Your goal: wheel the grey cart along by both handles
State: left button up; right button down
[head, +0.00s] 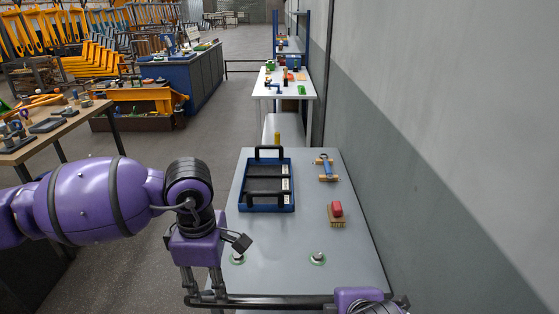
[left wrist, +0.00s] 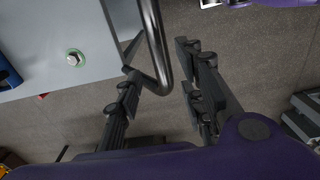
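The grey cart (head: 290,273) stands in front of me, its flat top filling the lower middle of the head view. A black handle bar (head: 275,301) runs along its near edge; its bent end shows in the left wrist view (left wrist: 153,35). My left gripper (head: 204,290) points down at the bar's left end. In the left wrist view its fingers (left wrist: 158,68) are apart, one on each side of the bar, with gaps visible. My right gripper (head: 385,304) is at the bar's right end, mostly cut off by the bottom edge; its fingers cannot be made out.
On the cart lie a blue tray (head: 266,207) with black handles, a red-topped brush (head: 337,213) and a wooden piece with blue (head: 326,168). A grey wall (head: 430,150) is close on the right. A white table (head: 284,85) stands ahead; floor (head: 222,120) is clear ahead left.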

aim_at(217, 305)
pick_arm(q)
notch_tip(217, 305, down, 9)
dwell(0.5)
jog(key=shift+c, duration=0.4)
grip_shut()
jog(key=shift+w+r, duration=0.1)
jog(key=shift+w, duration=0.05)
dwell(0.4)
